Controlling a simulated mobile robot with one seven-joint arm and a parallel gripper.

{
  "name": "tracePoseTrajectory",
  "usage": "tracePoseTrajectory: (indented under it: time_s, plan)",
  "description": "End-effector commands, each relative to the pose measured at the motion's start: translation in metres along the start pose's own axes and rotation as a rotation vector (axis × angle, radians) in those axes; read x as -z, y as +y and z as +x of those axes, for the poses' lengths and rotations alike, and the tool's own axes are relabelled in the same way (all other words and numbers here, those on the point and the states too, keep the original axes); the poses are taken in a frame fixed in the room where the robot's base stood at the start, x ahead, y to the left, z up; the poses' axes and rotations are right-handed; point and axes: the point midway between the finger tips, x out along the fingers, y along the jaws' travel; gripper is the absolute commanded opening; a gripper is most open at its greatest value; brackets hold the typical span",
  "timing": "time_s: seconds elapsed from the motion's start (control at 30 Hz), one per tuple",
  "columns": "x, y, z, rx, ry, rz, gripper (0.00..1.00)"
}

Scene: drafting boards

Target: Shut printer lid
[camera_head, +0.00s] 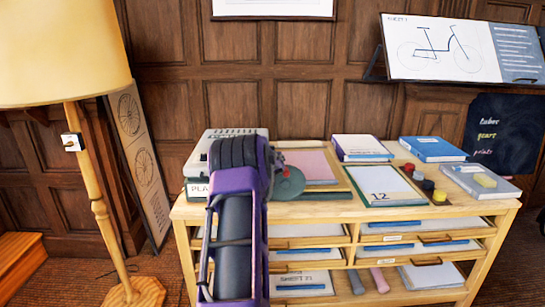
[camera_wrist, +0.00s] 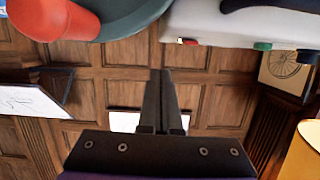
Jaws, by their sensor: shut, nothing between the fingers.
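A light grey machine (camera_head: 222,140), which looks like the printer, stands at the left end of the cabinet top. My purple arm covers most of its front and right side in the head view. Its lid cannot be made out clearly. In the wrist view a pale casing (camera_wrist: 235,24) with small coloured buttons, probably the same machine, fills the upper right. My gripper (camera_wrist: 161,73) is shut and empty, its dark fingers together against the distant wall panels. It shows apart from the casing. In the head view my arm hides the gripper.
A green disc (camera_head: 289,184) with a red part sits just right of my arm; the disc also shows in the wrist view (camera_wrist: 130,15). Books, a clipboard and ink pots cover the cabinet top (camera_head: 335,211). A lamp (camera_head: 62,50) stands left.

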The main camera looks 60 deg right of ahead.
Motion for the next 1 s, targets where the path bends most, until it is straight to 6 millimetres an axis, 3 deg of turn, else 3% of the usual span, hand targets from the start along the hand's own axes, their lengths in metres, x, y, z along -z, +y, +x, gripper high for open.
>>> tracePoseTrajectory:
  time_s: [0.3,0.5,0.87,1.0]
  plan:
    - [0.002,0.0,-0.05,-0.001,0.002,0.001,0.0]
    - [0.002,0.0,-0.07,0.0,0.003,-0.001,0.0]
    - [0.002,-0.001,-0.075,0.0,0.004,-0.001,0.0]
    - [0.022,-0.022,-0.076,0.024,0.03,-0.002,0.0]
